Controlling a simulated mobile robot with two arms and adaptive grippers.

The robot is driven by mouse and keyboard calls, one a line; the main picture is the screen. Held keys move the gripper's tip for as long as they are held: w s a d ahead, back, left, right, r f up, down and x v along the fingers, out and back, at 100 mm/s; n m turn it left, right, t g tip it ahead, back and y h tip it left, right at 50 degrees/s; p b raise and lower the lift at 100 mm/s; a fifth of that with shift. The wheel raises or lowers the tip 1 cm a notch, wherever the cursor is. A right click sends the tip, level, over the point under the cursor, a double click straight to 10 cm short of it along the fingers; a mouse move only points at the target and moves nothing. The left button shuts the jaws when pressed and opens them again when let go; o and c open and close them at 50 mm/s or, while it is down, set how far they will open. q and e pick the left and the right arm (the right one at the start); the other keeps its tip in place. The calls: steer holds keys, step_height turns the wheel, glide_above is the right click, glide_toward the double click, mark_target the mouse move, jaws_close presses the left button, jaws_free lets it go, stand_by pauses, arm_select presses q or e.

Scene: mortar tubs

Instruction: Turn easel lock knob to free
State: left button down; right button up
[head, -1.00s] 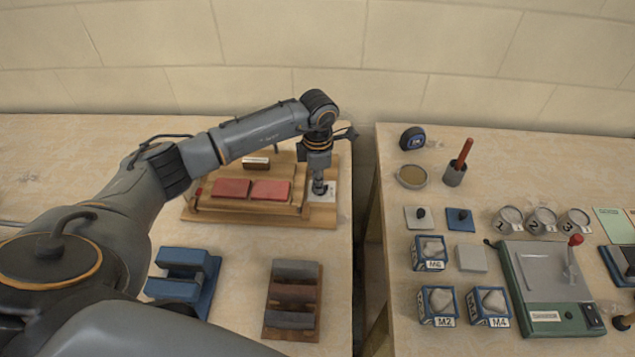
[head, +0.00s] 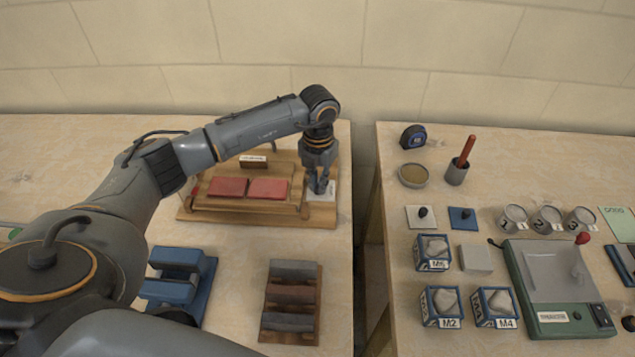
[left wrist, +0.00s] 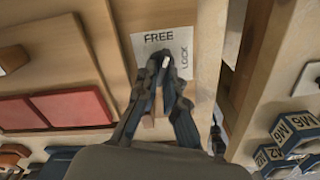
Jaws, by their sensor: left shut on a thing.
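The wooden easel (head: 200,215) stands at the back of the left table and carries two red slabs. A white plate at its right end (head: 322,193) shows in the left wrist view (left wrist: 146,42) with FREE along its top and LOCK on its right side. My left gripper (head: 320,190) points down over this plate. In the left wrist view its fingers (left wrist: 163,62) are shut on the lock knob (left wrist: 165,62). Only a small pale bit of the knob shows between the fingertips, so its exact setting is unclear. My right gripper is not in view.
A blue stand (head: 178,280) and a wooden rack with bars (head: 290,318) lie in front of the easel. A gap separates this table from the right one, which holds cups, marked blue boxes (head: 432,253) and a green device (head: 560,318).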

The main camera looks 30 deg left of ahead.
arm_select(q)
steer(key=n, duration=0.4)
steer(key=shift+w+d+n, duration=0.1)
steer(key=shift+n, duration=0.3)
stand_by(0.4)
steer(key=c, duration=1.4)
jaws_free()
steer(key=shift+c, duration=0.2)
step_height(320, 180, up, 12)
